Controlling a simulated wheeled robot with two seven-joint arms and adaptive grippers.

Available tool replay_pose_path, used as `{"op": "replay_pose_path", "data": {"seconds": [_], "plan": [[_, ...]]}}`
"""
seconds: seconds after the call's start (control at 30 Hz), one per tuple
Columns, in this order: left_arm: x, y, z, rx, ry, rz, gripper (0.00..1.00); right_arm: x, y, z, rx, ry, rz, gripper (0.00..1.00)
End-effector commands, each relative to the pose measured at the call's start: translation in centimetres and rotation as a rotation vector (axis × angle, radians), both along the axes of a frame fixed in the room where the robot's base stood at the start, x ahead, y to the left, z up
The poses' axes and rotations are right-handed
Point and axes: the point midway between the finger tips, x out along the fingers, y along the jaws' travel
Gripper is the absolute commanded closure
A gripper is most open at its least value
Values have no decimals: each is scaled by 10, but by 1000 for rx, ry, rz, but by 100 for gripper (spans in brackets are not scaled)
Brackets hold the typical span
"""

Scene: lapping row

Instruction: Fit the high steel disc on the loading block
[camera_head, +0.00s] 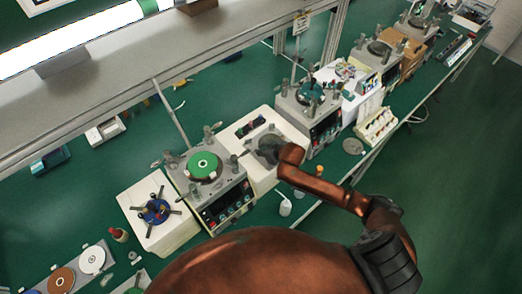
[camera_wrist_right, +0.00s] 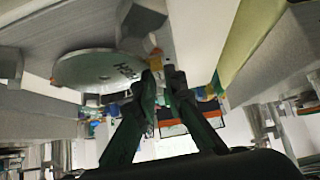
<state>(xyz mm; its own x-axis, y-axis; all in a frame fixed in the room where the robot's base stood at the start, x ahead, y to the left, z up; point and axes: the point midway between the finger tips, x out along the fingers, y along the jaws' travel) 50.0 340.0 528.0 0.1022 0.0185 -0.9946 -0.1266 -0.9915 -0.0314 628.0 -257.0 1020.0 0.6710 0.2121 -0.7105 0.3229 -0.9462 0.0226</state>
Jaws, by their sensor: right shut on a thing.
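A flat round grey steel disc (camera_wrist_right: 95,70) with dark lettering shows in the right wrist view. The lettering is tilted and looks like "HIGH". My right gripper (camera_wrist_right: 158,78) is shut on the disc at its right edge. In the head view my right gripper (camera_head: 268,149) is over a white block-like unit (camera_head: 262,180) between two grey machines. The disc cannot be told clearly from the dark gripper there. I cannot tell which thing is the loading block, or whether the disc touches anything. My left gripper is not in view.
A grey machine with a green round plate (camera_head: 203,166) stands left of the gripper, another machine (camera_head: 310,95) right of it. A loose grey disc (camera_head: 353,146) lies on the green bench. A white box with a blue holder (camera_head: 155,211) stands at left. A shelf rail runs behind.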

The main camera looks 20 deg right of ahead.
Motion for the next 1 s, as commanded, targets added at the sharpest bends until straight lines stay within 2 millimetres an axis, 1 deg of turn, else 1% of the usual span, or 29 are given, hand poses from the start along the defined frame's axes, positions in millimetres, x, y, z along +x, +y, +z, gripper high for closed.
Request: {"op": "replay_pose_path", "data": {"seconds": [0.17, 0.47, 1.0], "plan": [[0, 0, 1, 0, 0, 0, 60, 0, 0, 1, 0, -2, 1, 100], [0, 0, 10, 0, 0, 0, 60, 0, 0, 4, 0, -2, 1, 100], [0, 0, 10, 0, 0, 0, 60, 1, 0, 3, 0, -2, 1, 100]]}}
